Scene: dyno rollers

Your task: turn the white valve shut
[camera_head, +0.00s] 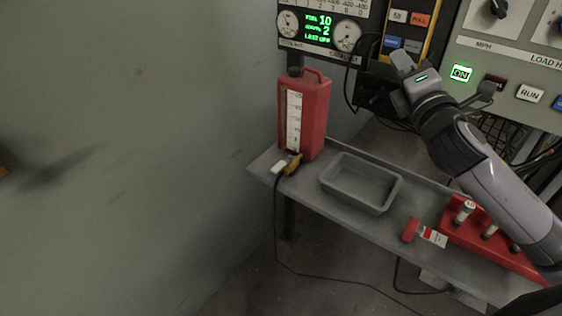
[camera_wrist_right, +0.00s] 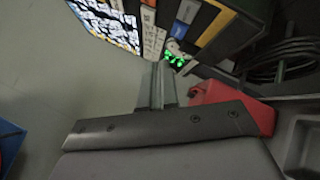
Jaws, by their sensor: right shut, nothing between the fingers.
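The white valve (camera_head: 279,167) is a small white handle beside a brass-coloured body (camera_head: 293,164), at the foot of the red jug (camera_head: 318,115) on the grey bench, with a black hose running down from it. My right gripper (camera_head: 402,62) is up in the air in front of the control panels, above and to the right of the valve and well apart from it. Its fingers are together and empty in the wrist view (camera_wrist_right: 157,85). Part of the red jug shows beyond them there (camera_wrist_right: 235,98). The valve cannot be made out in the wrist view. My left gripper is in neither view.
A grey tray (camera_head: 334,186) stands on the bench (camera_head: 300,185) right of the jug. A red-and-white item (camera_head: 425,232) and a red rack (camera_head: 475,245) with several vials lie farther right. Control panels (camera_head: 525,75) stand behind. A bare wall (camera_head: 150,120) fills the left.

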